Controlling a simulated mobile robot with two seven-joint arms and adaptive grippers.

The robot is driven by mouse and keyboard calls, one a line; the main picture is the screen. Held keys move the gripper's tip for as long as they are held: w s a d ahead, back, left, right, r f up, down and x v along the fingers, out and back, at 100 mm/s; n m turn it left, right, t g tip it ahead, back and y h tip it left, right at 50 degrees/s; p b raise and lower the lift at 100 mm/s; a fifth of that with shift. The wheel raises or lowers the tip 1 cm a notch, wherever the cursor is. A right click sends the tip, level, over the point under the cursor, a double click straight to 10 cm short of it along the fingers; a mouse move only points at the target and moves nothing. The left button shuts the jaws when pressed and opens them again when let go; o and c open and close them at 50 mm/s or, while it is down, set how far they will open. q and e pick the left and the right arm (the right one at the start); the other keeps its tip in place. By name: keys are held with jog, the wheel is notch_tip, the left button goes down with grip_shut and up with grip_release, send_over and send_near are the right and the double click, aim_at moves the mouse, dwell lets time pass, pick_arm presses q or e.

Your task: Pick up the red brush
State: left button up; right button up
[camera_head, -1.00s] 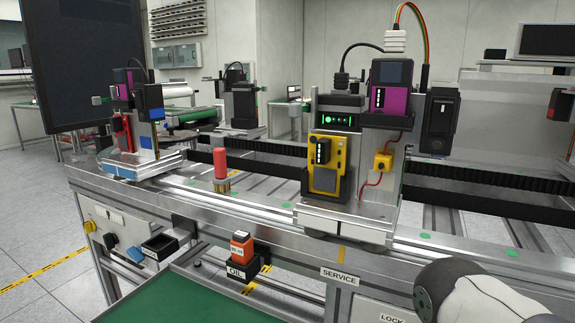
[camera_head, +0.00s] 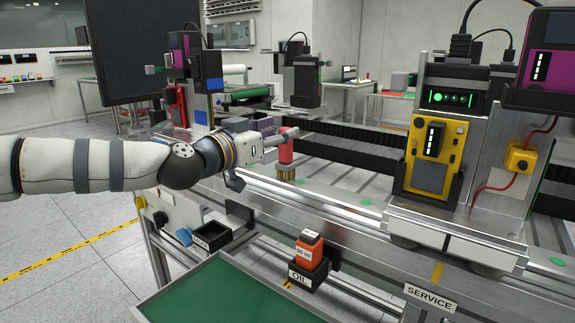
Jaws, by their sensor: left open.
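The red brush (camera_head: 286,152) stands upright on the metal rail bed, red handle up and tan bristles down. My left gripper (camera_head: 262,158) comes in from the left at the brush. One finger reaches to the upper part of the red handle, and the other finger hangs lower, left of the brush. The jaws are open, and the brush stands on the bed. I cannot tell whether the upper finger touches the handle. My right gripper is not in view.
An orange oil bottle (camera_head: 309,250) sits in a black holder below the rail. A black bin (camera_head: 212,236) hangs at the front. A green-topped surface (camera_head: 230,295) lies in the foreground. A yellow device (camera_head: 434,155) stands on the carriage at right.

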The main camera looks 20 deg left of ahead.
aim_at(286, 128)
pick_arm(q)
jog(key=x, duration=0.3)
jog(key=shift+w+f, duration=0.3)
jog(key=shift+f, duration=0.1)
jog(key=shift+s+r, duration=0.1)
jog(key=shift+r, duration=0.05)
grip_shut()
